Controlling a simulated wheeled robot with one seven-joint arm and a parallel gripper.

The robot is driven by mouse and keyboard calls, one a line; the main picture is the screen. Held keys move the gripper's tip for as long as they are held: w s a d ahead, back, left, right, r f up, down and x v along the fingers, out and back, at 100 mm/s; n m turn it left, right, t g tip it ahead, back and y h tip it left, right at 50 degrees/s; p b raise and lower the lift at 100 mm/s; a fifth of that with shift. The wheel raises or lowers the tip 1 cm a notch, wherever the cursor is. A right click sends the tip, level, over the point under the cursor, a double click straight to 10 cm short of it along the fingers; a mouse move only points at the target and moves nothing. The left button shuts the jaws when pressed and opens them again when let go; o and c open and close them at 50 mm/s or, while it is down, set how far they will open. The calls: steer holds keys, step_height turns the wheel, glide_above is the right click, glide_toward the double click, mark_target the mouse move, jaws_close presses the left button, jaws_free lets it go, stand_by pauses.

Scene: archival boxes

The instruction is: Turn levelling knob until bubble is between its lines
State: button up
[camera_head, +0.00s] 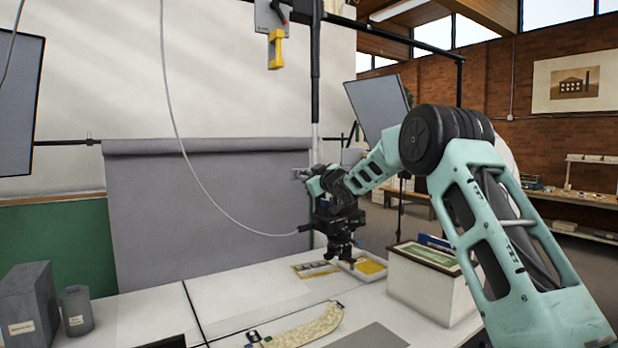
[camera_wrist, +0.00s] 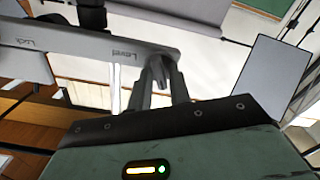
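In the wrist view, a grey bracket (camera_wrist: 90,43) crosses the upper left, marked "Lock" at its left and "Level" near its right end. A small grey knob (camera_wrist: 158,72) sits below that right end, beside the word "Level". The two fingers of my gripper (camera_wrist: 160,80) reach up on either side of it. I cannot tell whether they press on it. In the head view, my gripper is at the dark camera mount (camera_head: 340,222) on the column (camera_head: 316,90), mostly hidden by my arm. I cannot make out the bubble or its lines in either view.
A white table (camera_head: 240,295) lies below, with a yellow-marked chart (camera_head: 313,269), a curved strip (camera_head: 305,328) and a white box (camera_head: 432,285). A grey cable (camera_head: 200,185) hangs to the mount. Light panels (camera_head: 378,105) stand around it.

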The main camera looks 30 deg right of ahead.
jaws_close()
steer(key=shift+m+p, duration=0.65)
steer(key=shift+m, duration=1.45)
steer(key=shift+o, duration=2.2)
jaws_free()
steer(key=shift+s, duration=0.1)
steer(key=s+b, duration=0.7)
steer(key=s, duration=1)
steer(key=shift+s+d+b, duration=0.15)
steer(key=shift+d+b, duration=0.15)
steer(key=shift+d, duration=0.05)
